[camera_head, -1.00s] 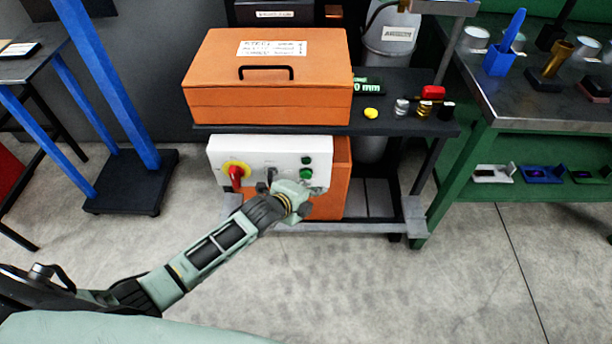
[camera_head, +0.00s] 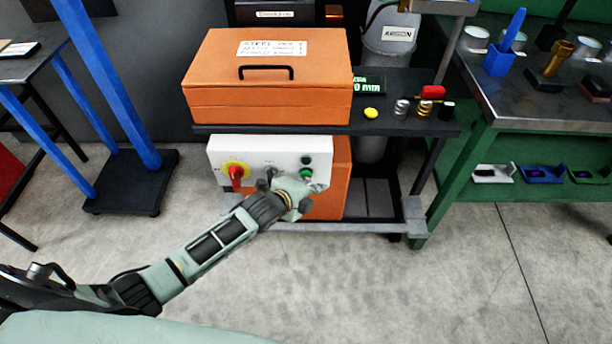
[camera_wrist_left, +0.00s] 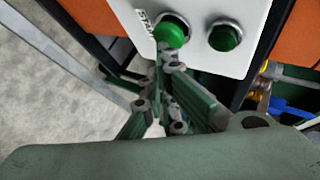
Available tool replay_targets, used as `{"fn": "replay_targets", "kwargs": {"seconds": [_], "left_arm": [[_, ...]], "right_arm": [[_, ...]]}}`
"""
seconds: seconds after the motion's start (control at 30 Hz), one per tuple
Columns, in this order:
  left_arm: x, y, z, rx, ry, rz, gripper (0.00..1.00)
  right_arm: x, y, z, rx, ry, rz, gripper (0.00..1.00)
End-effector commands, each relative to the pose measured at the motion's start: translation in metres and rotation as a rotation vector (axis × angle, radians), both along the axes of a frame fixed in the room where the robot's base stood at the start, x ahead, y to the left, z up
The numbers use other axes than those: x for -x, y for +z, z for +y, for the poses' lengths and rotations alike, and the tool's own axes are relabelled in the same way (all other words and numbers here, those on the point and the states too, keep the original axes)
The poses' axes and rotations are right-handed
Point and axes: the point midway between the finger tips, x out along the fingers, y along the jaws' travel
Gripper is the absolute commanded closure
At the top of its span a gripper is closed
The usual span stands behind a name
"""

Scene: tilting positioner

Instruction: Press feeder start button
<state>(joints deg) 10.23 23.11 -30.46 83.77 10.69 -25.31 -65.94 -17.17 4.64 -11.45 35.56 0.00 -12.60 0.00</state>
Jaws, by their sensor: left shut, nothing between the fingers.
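The white control panel (camera_head: 285,150) hangs below the shelf, with a red rotary handle (camera_head: 236,172) on a yellow disc at left. Its green start button (camera_head: 306,173) is at the right, below a darker green round element (camera_head: 306,160). In the left wrist view, the bright green start button (camera_wrist_left: 173,31) sits beside a partly hidden label, with the darker green one (camera_wrist_left: 224,37) to its right. My left gripper (camera_head: 319,187) is shut and empty, just below the button. Its fingertips (camera_wrist_left: 166,50) overlap the button's lower edge; I cannot tell whether they touch. My right gripper is not in view.
An orange case (camera_head: 266,90) stands on the dark shelf (camera_head: 410,127) above the panel. A yellow button (camera_head: 371,113) and small parts are to its right. A green workbench (camera_head: 470,165) is at right, a blue frame (camera_head: 112,95) at left. The front floor is clear.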

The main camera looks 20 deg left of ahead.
Motion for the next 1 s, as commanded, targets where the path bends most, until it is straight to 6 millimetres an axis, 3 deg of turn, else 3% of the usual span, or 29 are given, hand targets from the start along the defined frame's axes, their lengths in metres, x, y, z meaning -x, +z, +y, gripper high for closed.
{"fn": "replay_targets", "kwargs": {"seconds": [1.0], "left_arm": [[-0.0079,0.0006,0.0024,0.000,0.000,-0.001,1.00]], "right_arm": [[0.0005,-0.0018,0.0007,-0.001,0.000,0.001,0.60]]}}
